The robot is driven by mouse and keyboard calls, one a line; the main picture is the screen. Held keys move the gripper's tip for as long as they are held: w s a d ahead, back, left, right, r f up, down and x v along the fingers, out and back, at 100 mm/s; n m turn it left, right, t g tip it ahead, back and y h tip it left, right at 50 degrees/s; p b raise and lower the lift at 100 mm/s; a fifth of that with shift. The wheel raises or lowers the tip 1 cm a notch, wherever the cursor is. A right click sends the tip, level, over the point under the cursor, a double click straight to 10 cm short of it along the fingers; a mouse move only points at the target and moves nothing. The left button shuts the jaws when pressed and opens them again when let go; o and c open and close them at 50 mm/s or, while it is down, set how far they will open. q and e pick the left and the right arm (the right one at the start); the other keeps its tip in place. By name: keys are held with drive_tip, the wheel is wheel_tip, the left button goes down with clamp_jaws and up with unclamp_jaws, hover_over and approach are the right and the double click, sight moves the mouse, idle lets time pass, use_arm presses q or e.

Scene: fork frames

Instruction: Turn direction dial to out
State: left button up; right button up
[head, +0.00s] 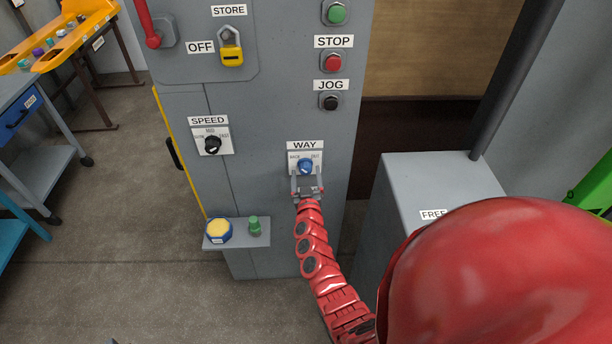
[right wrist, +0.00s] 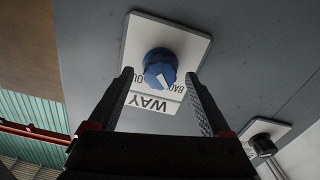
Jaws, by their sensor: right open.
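The direction dial is a blue knob (head: 305,166) on a white plate under a WAY label, on the front of the grey cabinet. The plate reads BACK at left and OUT at right in the head view. In the right wrist view the plate is upside down, and a white mark on the blue knob (right wrist: 160,68) points down and right, toward the BACK side. My right gripper (head: 307,178) is open just in front of the knob. In the right wrist view its fingers (right wrist: 158,75) stand on either side of the knob; contact cannot be told. My left gripper is out of view.
A black SPEED dial (head: 212,144) is left of the WAY plate. STOP (head: 332,62) and JOG (head: 330,102) buttons are above. A small shelf (head: 240,243) juts out below left. A grey box marked FREE (head: 430,180) stands at right.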

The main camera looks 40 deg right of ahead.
drive_tip(key=shift+c, duration=0.3)
clamp_jaws()
